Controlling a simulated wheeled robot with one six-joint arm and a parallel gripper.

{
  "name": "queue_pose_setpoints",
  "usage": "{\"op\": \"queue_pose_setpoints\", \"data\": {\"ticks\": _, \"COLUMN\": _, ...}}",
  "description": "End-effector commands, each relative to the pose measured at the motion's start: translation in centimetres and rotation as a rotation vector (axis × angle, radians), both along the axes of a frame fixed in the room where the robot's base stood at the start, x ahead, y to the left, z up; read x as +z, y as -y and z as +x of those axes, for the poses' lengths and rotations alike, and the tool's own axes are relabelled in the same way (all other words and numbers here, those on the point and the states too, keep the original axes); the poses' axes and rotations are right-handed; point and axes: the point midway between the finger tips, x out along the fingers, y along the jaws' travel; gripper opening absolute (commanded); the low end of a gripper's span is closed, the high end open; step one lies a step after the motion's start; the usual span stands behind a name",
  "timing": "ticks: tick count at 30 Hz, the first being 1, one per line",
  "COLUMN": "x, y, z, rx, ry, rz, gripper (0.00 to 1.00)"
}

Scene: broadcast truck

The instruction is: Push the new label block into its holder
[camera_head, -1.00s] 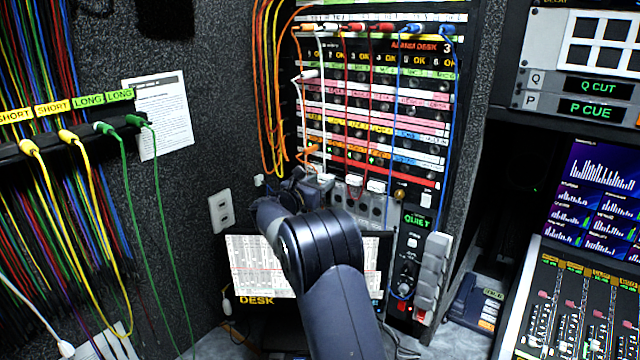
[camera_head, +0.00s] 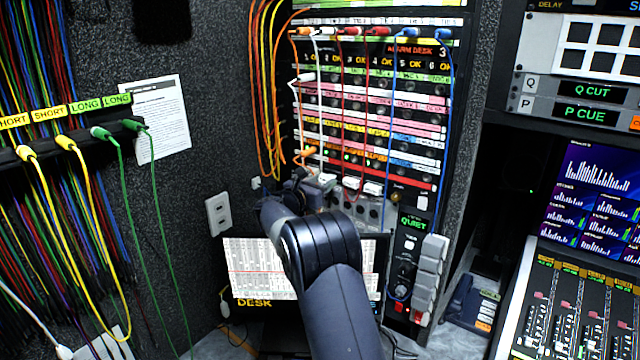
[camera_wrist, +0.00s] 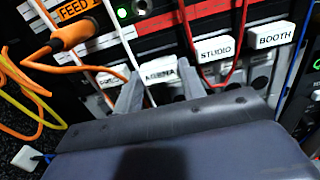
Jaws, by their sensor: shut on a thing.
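A white label block (camera_wrist: 160,72) with dark lettering, seemingly "ARENA", sits between the two grey fingers of my gripper (camera_wrist: 160,84) in the wrist view. My gripper is shut on it, right at the rack front below a red strip. The lettering is partly blurred, and the block's lower part and the holder behind it are hidden, so I cannot tell how deep it sits. In the head view my gripper (camera_head: 314,188) is at the lower left of the patch rack, mostly hidden by my arm.
White STUDIO (camera_wrist: 213,48) and BOOTH (camera_wrist: 271,34) blocks sit to the right in the same row. An orange FEED plug (camera_wrist: 78,32) and several hanging cables run close to the fingers. A screen marked DESK (camera_head: 250,270) stands below, behind my arm.

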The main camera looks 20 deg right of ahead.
Motion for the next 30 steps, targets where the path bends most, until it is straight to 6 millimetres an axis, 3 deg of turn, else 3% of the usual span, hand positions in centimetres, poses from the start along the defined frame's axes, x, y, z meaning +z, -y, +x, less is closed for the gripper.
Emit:
{"op": "queue_pose_setpoints", "data": {"ticks": 24, "x": 0.1, "y": 1.7, "z": 1.1, "rx": 0.000, "ry": 0.000, "rz": 0.000, "gripper": 0.02}}
{"op": "queue_pose_setpoints", "data": {"ticks": 25, "x": 0.1, "y": 1.7, "z": 1.1, "rx": 0.000, "ry": 0.001, "rz": -0.001, "gripper": 0.39}}
{"op": "queue_pose_setpoints", "data": {"ticks": 30, "x": 0.0, "y": 1.7, "z": 1.1, "rx": 0.000, "ry": 0.000, "rz": 0.000, "gripper": 0.53}}
